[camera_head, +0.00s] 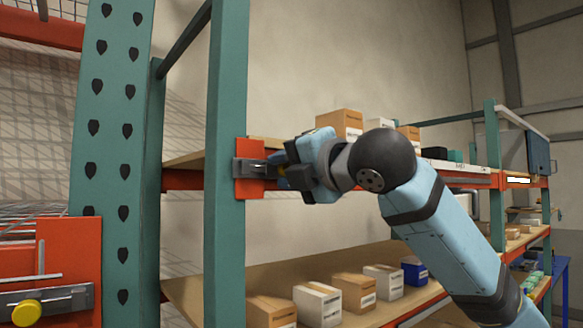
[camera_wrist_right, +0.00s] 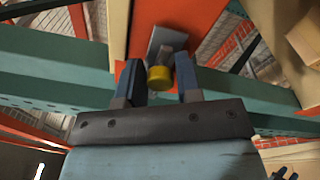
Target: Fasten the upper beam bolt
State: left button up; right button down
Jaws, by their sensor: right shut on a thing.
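The upper beam bolt shows a yellow head (camera_wrist_right: 160,78) in the right wrist view, between the two dark fingers of my right gripper (camera_wrist_right: 161,72). The fingers are shut on this head. In the head view my right gripper (camera_head: 283,172) is at the orange beam bracket (camera_head: 250,188) on the teal post (camera_head: 227,95). A grey latch plate (camera_head: 246,168) lies across the bracket, and the gripper hides the bolt head there. A small dark two-pronged shape (camera_wrist_right: 284,173), perhaps my left gripper, is at the lower right edge of the wrist view; its opening is unclear.
A second yellow bolt head (camera_head: 27,313) sits on a grey latch bar on the nearer orange bracket (camera_head: 68,265) at lower left. A wide perforated teal upright (camera_head: 108,160) stands close by. Boxes (camera_head: 318,303) line the lower shelf, with more (camera_head: 346,124) on the upper shelf.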

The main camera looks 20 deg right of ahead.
jog(key=shift+s+a, duration=0.2)
jog(key=shift+a, duration=0.35)
jog(key=shift+s+a, duration=0.15)
jog(key=shift+a, duration=0.35)
jog(key=shift+d+f, duration=0.1)
jog(key=c, duration=1.1)
grip_release()
jog(key=shift+o, duration=0.8)
jog(key=shift+a, duration=0.2)
jog(key=shift+s, duration=0.1)
